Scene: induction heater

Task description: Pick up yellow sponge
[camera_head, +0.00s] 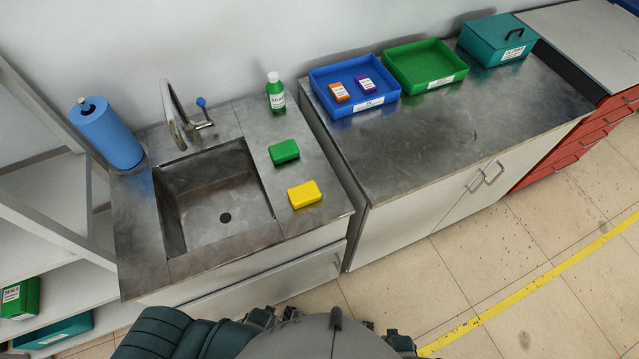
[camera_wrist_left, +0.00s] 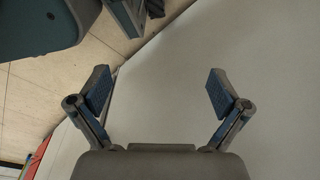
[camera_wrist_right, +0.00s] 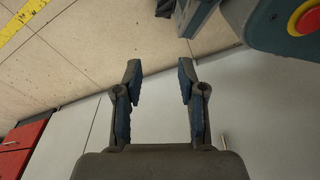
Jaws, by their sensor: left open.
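The yellow sponge (camera_head: 304,194) lies flat on the metal counter, right of the sink basin and near the front edge. A green sponge (camera_head: 284,151) lies just behind it, apart from it. My left gripper (camera_wrist_left: 158,88) is open and empty in the left wrist view, over a pale plain surface. My right gripper (camera_wrist_right: 158,82) is open and empty in the right wrist view, with a cabinet front and floor behind it. Neither gripper shows in the head view, and the yellow sponge shows in neither wrist view.
The sink (camera_head: 220,203) has a tall faucet (camera_head: 176,118). A green bottle (camera_head: 275,92) stands behind the sponges, and a blue paper roll (camera_head: 106,133) stands at left. Blue tray (camera_head: 349,107), green tray (camera_head: 424,84) and teal box (camera_head: 497,50) sit on the right counter, whose front is clear.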

